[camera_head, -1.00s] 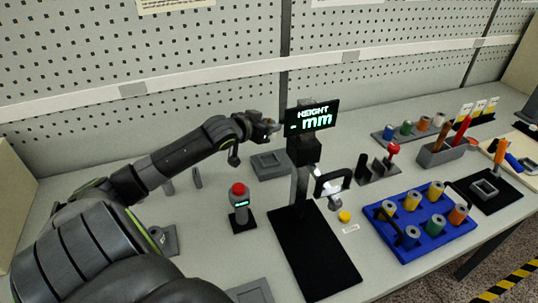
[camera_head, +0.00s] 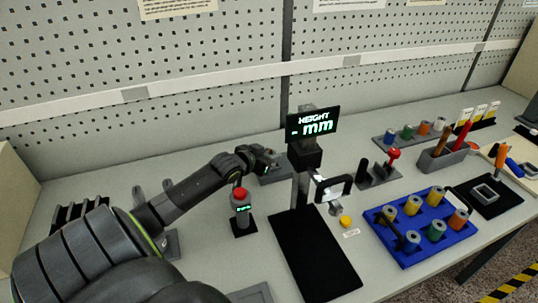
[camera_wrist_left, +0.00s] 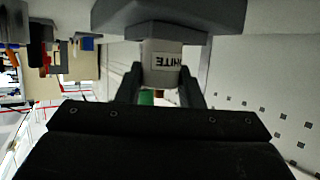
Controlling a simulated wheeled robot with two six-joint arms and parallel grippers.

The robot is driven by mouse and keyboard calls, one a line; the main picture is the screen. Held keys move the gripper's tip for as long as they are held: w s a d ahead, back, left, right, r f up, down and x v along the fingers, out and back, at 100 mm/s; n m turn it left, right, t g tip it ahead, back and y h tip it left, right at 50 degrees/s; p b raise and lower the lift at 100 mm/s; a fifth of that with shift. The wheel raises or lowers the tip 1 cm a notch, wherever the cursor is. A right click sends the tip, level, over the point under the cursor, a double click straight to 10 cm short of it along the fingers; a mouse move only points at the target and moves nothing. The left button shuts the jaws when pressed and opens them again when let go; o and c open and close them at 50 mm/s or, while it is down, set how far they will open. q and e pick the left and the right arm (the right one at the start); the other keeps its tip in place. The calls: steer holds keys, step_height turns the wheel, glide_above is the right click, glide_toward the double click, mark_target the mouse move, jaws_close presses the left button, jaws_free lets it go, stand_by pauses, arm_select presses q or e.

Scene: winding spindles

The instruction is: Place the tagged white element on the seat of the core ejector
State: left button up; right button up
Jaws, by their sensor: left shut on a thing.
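My left gripper (camera_head: 268,160) is low over the back of the bench, left of the height display stand. In the left wrist view its fingers (camera_wrist_left: 160,90) are shut on a white element (camera_wrist_left: 165,65) whose tag shows the letters "HITE". A grey block (camera_wrist_left: 170,14) is close beyond the element; I cannot tell whether they touch. In the head view a grey block (camera_head: 276,172) lies just under the gripper, partly hidden by it. I cannot tell for sure which fixture is the core ejector. My right gripper is out of view.
A post with a red button (camera_head: 240,193) stands close to my left forearm. The height stand (camera_head: 310,124) has a black base plate (camera_head: 312,262). A red-knobbed fixture (camera_head: 378,172) and a blue tray of spools (camera_head: 440,243) are to the right. A perforated wall is behind.

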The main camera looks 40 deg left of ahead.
arm_select(q)
steer(key=o, duration=1)
steer(key=shift+f, duration=0.15)
steer(key=shift+c, duration=0.2)
steer(key=shift+r, duration=0.25)
steer(key=p+v, duration=0.2)
steer(key=v, duration=1)
